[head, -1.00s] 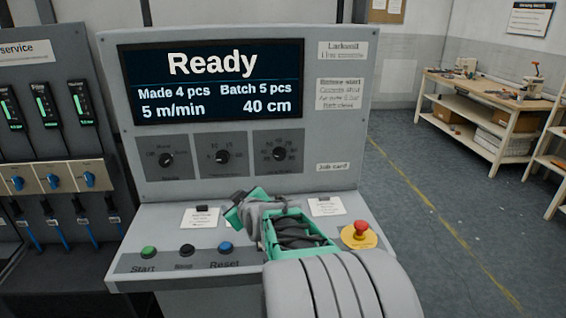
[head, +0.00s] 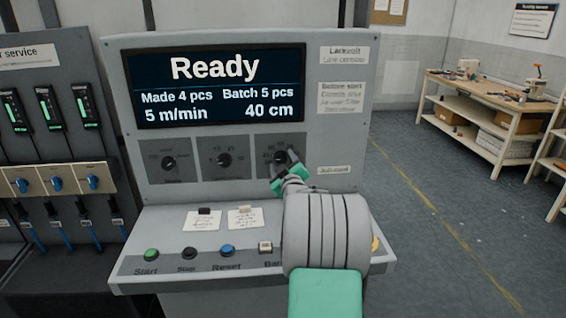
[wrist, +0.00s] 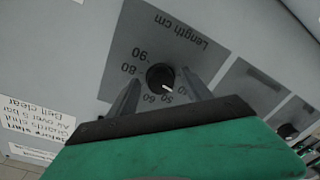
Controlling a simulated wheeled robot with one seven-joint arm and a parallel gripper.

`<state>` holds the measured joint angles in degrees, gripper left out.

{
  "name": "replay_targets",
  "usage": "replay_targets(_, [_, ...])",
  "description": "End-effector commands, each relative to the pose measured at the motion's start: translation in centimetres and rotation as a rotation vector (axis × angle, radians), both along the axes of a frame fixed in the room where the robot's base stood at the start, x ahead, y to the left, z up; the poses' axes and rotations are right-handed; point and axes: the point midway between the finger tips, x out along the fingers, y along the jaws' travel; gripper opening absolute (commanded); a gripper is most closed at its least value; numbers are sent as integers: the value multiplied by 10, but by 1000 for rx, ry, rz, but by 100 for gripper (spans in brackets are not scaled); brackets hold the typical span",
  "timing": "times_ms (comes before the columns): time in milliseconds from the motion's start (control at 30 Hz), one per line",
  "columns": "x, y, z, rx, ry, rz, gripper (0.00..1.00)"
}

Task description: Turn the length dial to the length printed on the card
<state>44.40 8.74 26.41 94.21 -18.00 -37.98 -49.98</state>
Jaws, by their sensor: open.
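The length dial (wrist: 160,77) is a round black knob on a dark plate marked "Length cm" in the wrist view. Its white mark points to the 40–50 side of the scale. My gripper (wrist: 158,93) is open, with one finger on each side of the knob; I cannot tell whether they touch it. In the head view my gripper (head: 286,168) is at the right-hand dial plate (head: 258,146) and hides most of that dial. The display (head: 215,86) reads "Ready" and "40 cm".
Two other dials (head: 168,163) (head: 224,160) sit left of the length dial. Start (head: 151,255), stop (head: 189,254) and reset (head: 227,250) buttons line the console's front. My arm covers most of the yellow emergency-stop base (head: 375,243). A workbench (head: 490,100) stands back right.

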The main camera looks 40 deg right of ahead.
Motion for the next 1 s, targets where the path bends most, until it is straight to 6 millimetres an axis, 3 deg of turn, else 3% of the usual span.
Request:
replay_targets(67, [0, 0, 0, 0, 0, 0, 58])
replay_targets(767, [0, 0, 0, 0, 0, 0, 0])
replay_targets(1000, [0, 0, -1, 6, -4, 0, 0])
